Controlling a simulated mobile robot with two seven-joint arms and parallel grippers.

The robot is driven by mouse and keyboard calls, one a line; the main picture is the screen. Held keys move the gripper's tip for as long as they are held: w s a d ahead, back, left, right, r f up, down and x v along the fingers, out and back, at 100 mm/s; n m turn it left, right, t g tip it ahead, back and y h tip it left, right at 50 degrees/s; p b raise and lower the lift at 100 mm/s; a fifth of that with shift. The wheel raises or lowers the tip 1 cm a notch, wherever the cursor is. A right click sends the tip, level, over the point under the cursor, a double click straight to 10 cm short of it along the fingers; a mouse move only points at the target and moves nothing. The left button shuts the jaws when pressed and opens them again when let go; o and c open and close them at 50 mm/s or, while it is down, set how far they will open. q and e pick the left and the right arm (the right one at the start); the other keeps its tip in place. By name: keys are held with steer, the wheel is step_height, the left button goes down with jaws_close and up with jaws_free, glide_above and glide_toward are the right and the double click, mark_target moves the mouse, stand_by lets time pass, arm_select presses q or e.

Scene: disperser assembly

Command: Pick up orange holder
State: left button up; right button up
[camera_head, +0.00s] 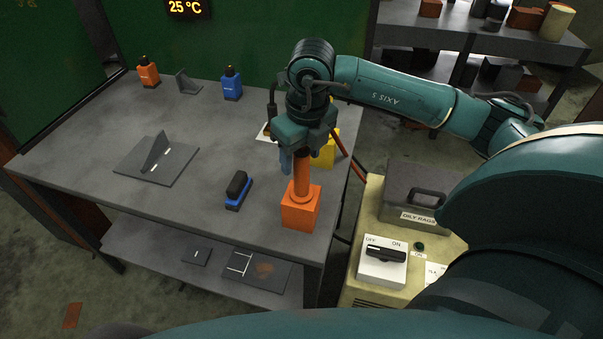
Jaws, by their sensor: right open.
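The orange holder (300,212) stands upright near the right front corner of the grey table. It has a square block base and an upright round post. My right gripper (302,160) points down from above, at the top of the post. It is open, with a finger visible at the left of the post; the top of the post is hidden by the gripper, and I cannot tell whether they touch. My left gripper is not in view.
A yellow block (325,152) stands just behind the holder. A blue-black brush-like object (238,191) lies left of it. A grey angled bracket (157,158), an orange bottle (148,74) and a blue bottle (231,84) stand farther off. A switch box (383,268) is at the right.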

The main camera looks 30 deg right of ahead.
mark_target(302, 186)
steer(key=shift+w+f, duration=0.1)
steer(key=shift+f, duration=1.45)
steer(key=shift+c, duration=0.2)
